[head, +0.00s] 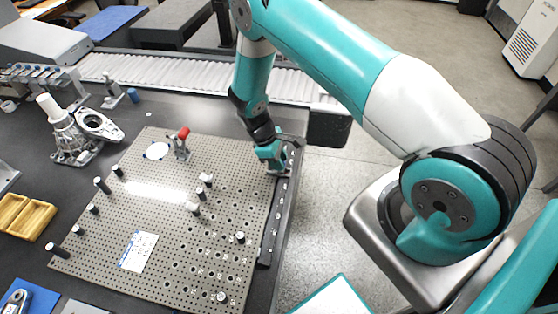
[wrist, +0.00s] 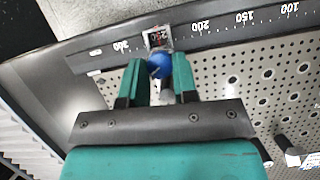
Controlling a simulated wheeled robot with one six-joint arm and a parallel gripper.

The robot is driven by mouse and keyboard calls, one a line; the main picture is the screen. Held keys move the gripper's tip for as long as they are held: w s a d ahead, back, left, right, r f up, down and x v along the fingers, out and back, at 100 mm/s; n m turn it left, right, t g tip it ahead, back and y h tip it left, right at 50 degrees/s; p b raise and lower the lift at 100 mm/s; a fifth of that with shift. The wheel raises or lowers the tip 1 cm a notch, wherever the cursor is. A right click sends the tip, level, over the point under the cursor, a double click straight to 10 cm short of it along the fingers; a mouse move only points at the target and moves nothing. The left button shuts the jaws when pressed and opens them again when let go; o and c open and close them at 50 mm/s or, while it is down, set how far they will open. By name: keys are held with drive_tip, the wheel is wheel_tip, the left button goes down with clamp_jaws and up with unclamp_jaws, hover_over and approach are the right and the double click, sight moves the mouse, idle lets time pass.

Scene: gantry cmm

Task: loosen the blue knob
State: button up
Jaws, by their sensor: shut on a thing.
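The blue knob (wrist: 159,66) shows in the wrist view between the two teal fingers of my gripper (wrist: 158,84). The fingers are shut on it from both sides. The knob sits in front of a small silver block with a dark window (wrist: 158,38), on the rail with printed numbers (wrist: 222,28). In the head view my gripper (head: 272,160) is at the far right corner of the perforated plate, by the dark rail along its right side (head: 273,225). The knob is hidden behind my gripper there.
The perforated plate (head: 160,215) carries several dark posts and a red-handled clamp (head: 183,134). A white-and-grey machined part (head: 68,135) and yellow trays (head: 28,218) stand to the left. A covered white guideway (head: 165,78) runs behind.

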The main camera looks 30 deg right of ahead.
drive_tip(key=shift+a+n+t+h+b, duration=0.1)
drive_tip(key=shift+n+t+h+b, duration=0.25)
drive_tip(key=shift+n, duration=1.05)
drive_tip(key=o, duration=0.9)
drive_tip(key=shift+o, duration=0.2)
drive_tip(key=b+v, duration=0.2)
drive_tip(key=v, duration=1.5)
drive_tip(key=shift+r+b, duration=0.25)
drive_tip(key=shift+b, duration=0.1)
drive_tip(key=shift+s+a, duration=0.15)
drive_tip(key=shift+s, duration=0.05)
